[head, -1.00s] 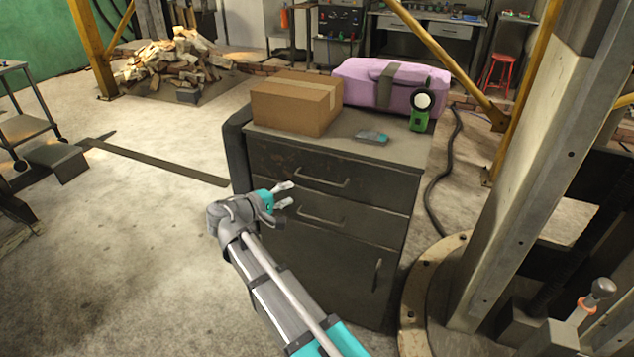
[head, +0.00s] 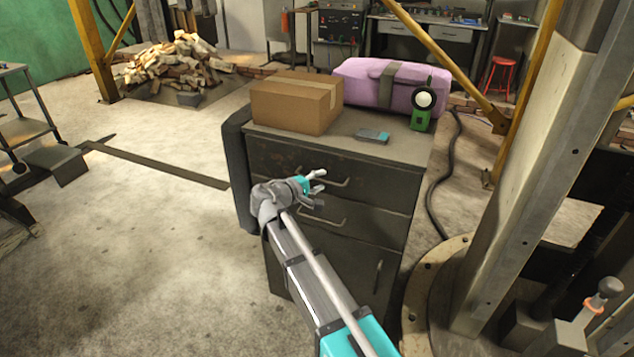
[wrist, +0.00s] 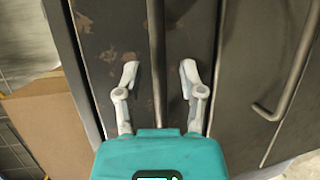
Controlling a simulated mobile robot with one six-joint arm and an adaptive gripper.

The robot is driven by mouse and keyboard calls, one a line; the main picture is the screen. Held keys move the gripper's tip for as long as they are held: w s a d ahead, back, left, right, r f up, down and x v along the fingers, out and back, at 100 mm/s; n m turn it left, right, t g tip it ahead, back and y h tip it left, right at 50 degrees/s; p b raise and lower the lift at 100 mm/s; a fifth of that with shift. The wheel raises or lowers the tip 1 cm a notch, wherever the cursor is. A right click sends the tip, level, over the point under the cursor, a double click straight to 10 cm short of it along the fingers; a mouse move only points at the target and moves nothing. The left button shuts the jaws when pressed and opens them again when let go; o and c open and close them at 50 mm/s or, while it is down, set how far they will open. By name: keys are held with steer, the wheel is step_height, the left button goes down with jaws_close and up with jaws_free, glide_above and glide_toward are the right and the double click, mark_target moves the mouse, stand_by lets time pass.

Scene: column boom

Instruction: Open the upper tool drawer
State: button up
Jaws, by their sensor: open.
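The upper tool drawer (head: 285,163) is the top front of a dark grey metal cabinet and looks closed. Its bar handle (head: 338,182) is partly covered by my gripper (head: 316,188) in the head view. In the wrist view my gripper (wrist: 159,78) is open, with one pale finger on each side of the upper handle (wrist: 156,50). The bar shows between the fingers with a gap on both sides. How deep the fingertips reach around it, I cannot tell. The scuffed upper drawer front (wrist: 100,50) lies behind the fingers.
The lower drawer's handle (head: 322,219) is just below; a door with an upright handle (head: 378,276) is under it. On the cabinet top are a cardboard box (head: 290,105), a purple case (head: 350,84), a green tool (head: 421,118) and a small grey-teal item (head: 372,136). A steel column (head: 530,150) stands right.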

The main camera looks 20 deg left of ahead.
steer(key=shift+c, duration=0.2)
jaws_close()
